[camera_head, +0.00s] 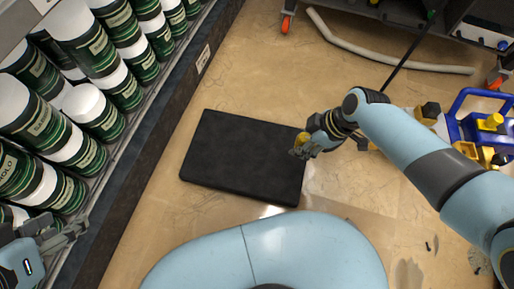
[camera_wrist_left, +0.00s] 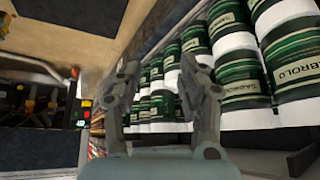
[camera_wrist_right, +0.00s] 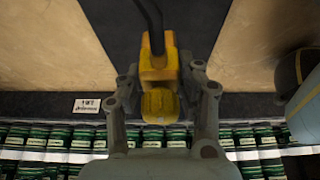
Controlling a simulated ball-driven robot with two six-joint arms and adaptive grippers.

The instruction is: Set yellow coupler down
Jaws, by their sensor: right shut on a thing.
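My right gripper (camera_head: 305,145) is shut on the yellow coupler (camera_head: 299,152), at the right edge of a flat black mat (camera_head: 235,150) on the floor. I cannot tell from the head view how high the coupler is above the mat. In the right wrist view the coupler (camera_wrist_right: 159,68) sits between the two fingers (camera_wrist_right: 160,88), with a black hose running from its far end. My left gripper (camera_head: 70,235) is at the lower left beside the shelf of cans. In the left wrist view its fingers (camera_wrist_left: 158,70) are apart with nothing between them.
Green and white cans (camera_head: 95,110) fill the shelf on the left. A blue carrier (camera_head: 469,125) with yellow parts stands at the right. A dark cart (camera_head: 450,20) and a pale hose (camera_head: 375,52) are at the upper right. The floor left of the mat is clear.

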